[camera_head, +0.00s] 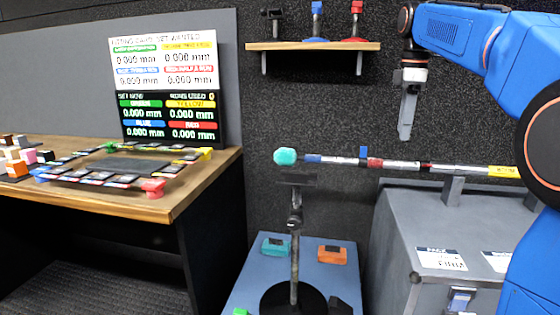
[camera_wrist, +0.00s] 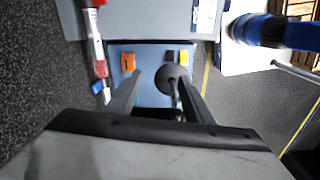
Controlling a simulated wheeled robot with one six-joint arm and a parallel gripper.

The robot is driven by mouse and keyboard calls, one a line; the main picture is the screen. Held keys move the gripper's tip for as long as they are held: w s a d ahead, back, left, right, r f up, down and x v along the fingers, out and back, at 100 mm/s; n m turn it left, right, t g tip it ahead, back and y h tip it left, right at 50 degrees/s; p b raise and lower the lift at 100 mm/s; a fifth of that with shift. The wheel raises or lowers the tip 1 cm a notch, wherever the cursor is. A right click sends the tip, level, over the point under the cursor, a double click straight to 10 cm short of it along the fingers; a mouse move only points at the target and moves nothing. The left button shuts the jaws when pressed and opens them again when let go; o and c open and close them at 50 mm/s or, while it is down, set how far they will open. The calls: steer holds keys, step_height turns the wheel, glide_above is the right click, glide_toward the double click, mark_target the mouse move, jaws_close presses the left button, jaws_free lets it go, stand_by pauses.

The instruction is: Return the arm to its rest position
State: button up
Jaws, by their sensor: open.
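My gripper (camera_head: 405,132) hangs from my blue arm (camera_head: 480,42) at the upper right of the head view, pointing down in front of the dark wall. In the wrist view its two dark fingers (camera_wrist: 160,78) are spread apart, with nothing held between them. The gripper is above and apart from the horizontal pole (camera_head: 395,164), which has a teal fuzzy end at left and coloured bands along it.
Below are a stand (camera_head: 295,240) on a blue surface (camera_head: 258,290) with teal and orange blocks, and a grey case (camera_head: 400,225). A wall shelf (camera_head: 312,46) holds small stands. A wooden desk (camera_head: 110,200) with a display board (camera_head: 168,90) is at left.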

steer(key=s+a+f+m+t, duration=0.2)
steer(key=s+f+m, duration=0.5)
steer(key=s+f, duration=0.9)
steer(key=s+a+f+m+t, duration=0.2)
steer(key=s+f+m, duration=0.5)
steer(key=s+f, duration=0.8)
steer(key=shift+s+f, duration=0.4)
steer(key=shift+s, duration=0.8)
stand_by(3.0)
